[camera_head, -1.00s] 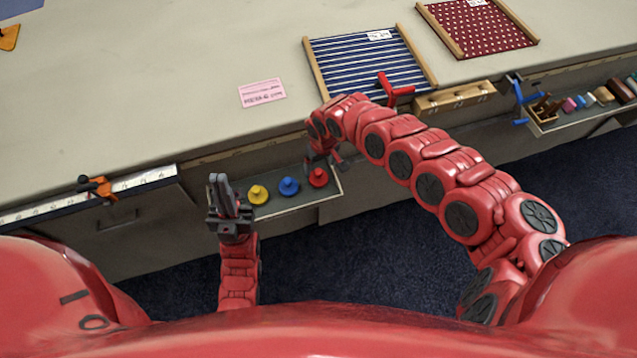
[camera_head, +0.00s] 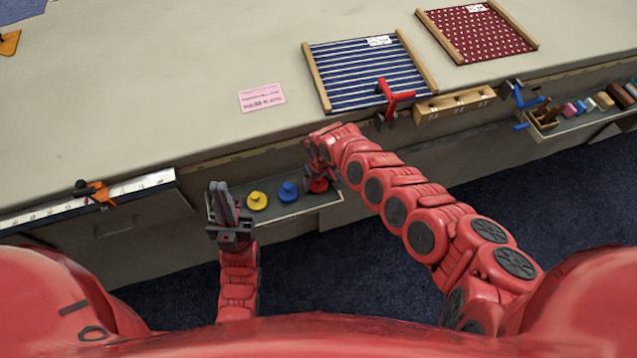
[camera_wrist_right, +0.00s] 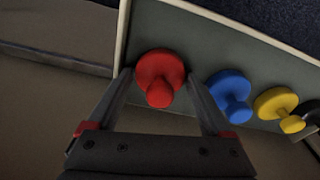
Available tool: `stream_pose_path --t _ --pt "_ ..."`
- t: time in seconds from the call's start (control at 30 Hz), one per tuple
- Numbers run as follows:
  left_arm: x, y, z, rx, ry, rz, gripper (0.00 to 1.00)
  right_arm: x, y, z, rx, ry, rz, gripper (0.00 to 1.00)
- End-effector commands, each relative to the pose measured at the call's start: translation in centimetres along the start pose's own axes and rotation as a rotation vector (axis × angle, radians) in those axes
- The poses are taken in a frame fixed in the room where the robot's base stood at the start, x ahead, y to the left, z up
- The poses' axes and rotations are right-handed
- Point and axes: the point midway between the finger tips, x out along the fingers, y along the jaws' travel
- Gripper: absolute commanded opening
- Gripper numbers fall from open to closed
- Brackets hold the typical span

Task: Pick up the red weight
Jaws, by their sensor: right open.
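The red weight (camera_wrist_right: 158,80) is a round disc with a knob, on the grey shelf (camera_wrist_right: 130,25) below the table edge. In the right wrist view it lies between the spread fingers of my right gripper (camera_wrist_right: 161,80), close to both; contact cannot be told. In the head view my right gripper (camera_head: 320,178) is over the shelf's right end and largely hides the red weight. My left gripper (camera_head: 225,203) is upright at the shelf's left end, its fingers close together; whether they are fully shut is unclear.
A blue weight (camera_head: 288,192) and a yellow weight (camera_head: 257,201) stand beside the red one on the shelf. A red clamp (camera_head: 395,97) and a wooden block (camera_head: 455,104) are at the table edge. A striped framed cloth (camera_head: 365,70) lies on the table.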

Motion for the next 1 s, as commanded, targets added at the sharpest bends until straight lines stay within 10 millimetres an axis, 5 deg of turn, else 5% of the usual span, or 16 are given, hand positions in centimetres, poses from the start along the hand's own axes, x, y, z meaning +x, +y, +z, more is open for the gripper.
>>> stream_pose_path --t 0.07,0.53,1.0 --pt "0.01 0.00 0.00 0.000 0.000 0.000 0.00 -0.03 0.02 -0.01 0.000 0.000 0.000 0.84" --pt "0.00 0.00 0.00 0.000 0.000 0.000 0.00 -0.04 0.06 -0.01 0.001 0.000 0.000 0.00" --pt "0.06 0.00 -0.01 0.000 0.000 0.000 0.00 -0.56 0.21 -0.14 0.003 0.002 0.001 0.00"
